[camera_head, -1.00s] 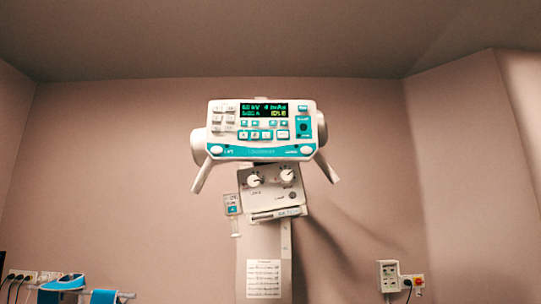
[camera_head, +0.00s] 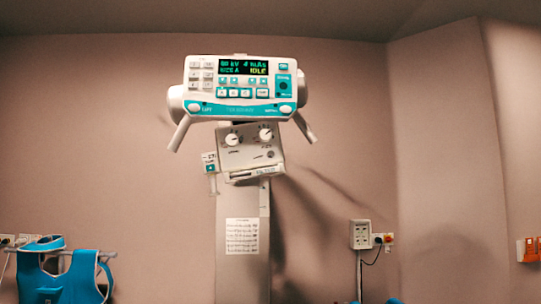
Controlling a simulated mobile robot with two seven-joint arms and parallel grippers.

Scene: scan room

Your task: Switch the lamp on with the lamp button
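A white X-ray head with a teal control panel (camera_head: 240,107) is mounted high in the middle of the view. Its lit display (camera_head: 244,67) shows green figures and the yellow word IDLE. Under it is a smaller pale panel (camera_head: 250,160) with two white round knobs and a small dark round button (camera_head: 270,154) at its right. The labels on this panel are too small to read, so I cannot tell for sure which control is the lamp button. No lit lamp field is evident. Neither gripper is in view.
A pale column (camera_head: 233,275) with a printed sheet (camera_head: 242,236) stands below the head. A blue apron (camera_head: 66,275) hangs at the lower left. A socket box (camera_head: 360,234) is on the wall at the right, and an orange box (camera_head: 528,250) is at the right edge.

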